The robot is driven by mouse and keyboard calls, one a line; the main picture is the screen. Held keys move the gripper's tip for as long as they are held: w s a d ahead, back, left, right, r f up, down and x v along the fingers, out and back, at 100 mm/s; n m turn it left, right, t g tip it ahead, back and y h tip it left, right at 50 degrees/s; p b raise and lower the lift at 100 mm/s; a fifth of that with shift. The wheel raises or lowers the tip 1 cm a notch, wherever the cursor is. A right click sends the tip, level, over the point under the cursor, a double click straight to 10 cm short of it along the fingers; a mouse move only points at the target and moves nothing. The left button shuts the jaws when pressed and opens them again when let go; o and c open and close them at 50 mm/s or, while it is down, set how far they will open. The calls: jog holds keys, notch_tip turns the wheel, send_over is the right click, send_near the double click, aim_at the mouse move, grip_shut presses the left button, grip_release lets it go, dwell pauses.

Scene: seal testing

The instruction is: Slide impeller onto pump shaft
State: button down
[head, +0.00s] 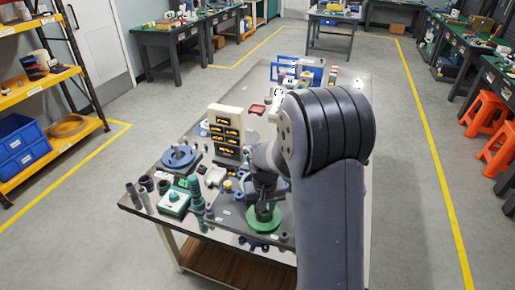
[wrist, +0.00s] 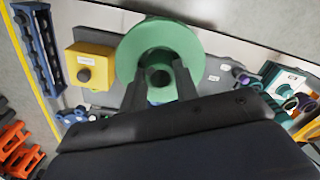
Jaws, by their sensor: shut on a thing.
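The impeller appears to be the green disc with a raised tubular hub; its flat rim (head: 263,224) shows below my gripper in the head view. In the wrist view the green disc (wrist: 158,36) is at the top centre, its hub facing the camera. My gripper (wrist: 160,80) has one dark finger on each side of the hub and is shut on it; in the head view my gripper (head: 265,196) points down at the disc. I cannot make out the pump shaft, nor tell whether the disc is around it or how high the disc is.
A yellow box with a grey button (wrist: 88,68) stands left of the disc, beside a blue rack (wrist: 38,50). Several small parts and a teal-and-white device (head: 174,202) crowd the table to the left. A beige bin panel (head: 227,130) stands behind. My arm hides the table's right side.

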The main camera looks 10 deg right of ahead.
jog(key=r+m, duration=0.1)
jog(key=m, duration=0.3)
jog(key=w+r+m, duration=0.1)
jog(key=r+m, duration=0.1)
jog(key=m, duration=0.2)
jog(key=w+r+m, duration=0.1)
jog(key=r+m, duration=0.1)
jog(key=m, duration=0.2)
